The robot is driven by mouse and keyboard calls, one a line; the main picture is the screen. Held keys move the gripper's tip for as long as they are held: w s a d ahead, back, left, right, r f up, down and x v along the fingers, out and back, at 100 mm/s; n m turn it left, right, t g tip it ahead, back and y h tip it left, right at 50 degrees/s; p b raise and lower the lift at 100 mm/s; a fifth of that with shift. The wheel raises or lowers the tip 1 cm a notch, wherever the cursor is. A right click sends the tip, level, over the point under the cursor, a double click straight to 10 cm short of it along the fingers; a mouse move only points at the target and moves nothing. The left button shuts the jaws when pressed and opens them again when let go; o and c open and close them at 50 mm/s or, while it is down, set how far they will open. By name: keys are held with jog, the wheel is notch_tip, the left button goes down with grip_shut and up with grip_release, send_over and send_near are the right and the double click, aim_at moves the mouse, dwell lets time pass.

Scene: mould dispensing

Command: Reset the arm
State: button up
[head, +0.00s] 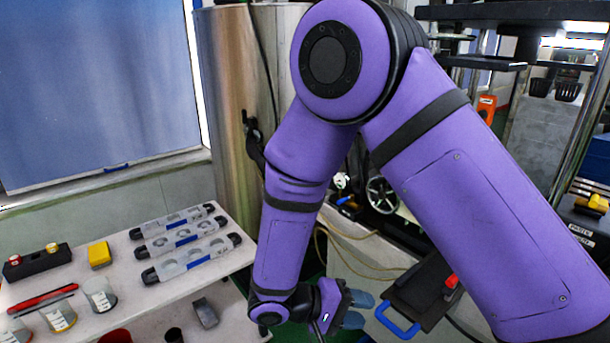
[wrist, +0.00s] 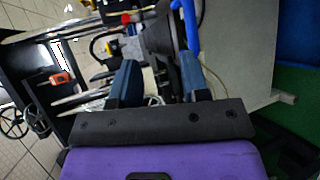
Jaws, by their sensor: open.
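My gripper (head: 355,309) is at the lower middle of the head view, at the end of my purple arm. It hangs just right of the white table. In the wrist view the two blue fingers of my gripper (wrist: 158,80) stand apart with nothing held between them. Beyond the fingers, a dark plate with a blue handle (wrist: 190,25) shows in the wrist view. The same blue handle (head: 397,320) is right of my gripper in the head view. I cannot tell how far it is from the fingers.
The white table (head: 150,300) at left holds several clear moulds with black ends (head: 190,258), beakers (head: 99,294), a yellow block (head: 99,254) and a black rack (head: 37,262). A metal cylinder (head: 228,100) stands behind my arm. A press-like machine (head: 485,50) stands at right.

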jog(key=s+d+r+m+g+y, duration=0.1)
jog(key=d+r+g+y, duration=0.1)
jog(key=d+r+y, duration=0.5)
jog(key=s+d+r+m+g+y, duration=0.15)
jog(key=d+r, duration=0.35)
jog(key=r, duration=0.7)
jog(key=s+d+r+t+y, duration=0.5)
jog(key=s+d+r+t, duration=0.2)
jog(key=s+r, duration=0.2)
notch_tip(320, 180, up, 3)
jog(key=shift+s+d+f+y, duration=0.2)
jog(key=shift+s+d+y, duration=0.05)
jog(key=shift+s+y, duration=0.1)
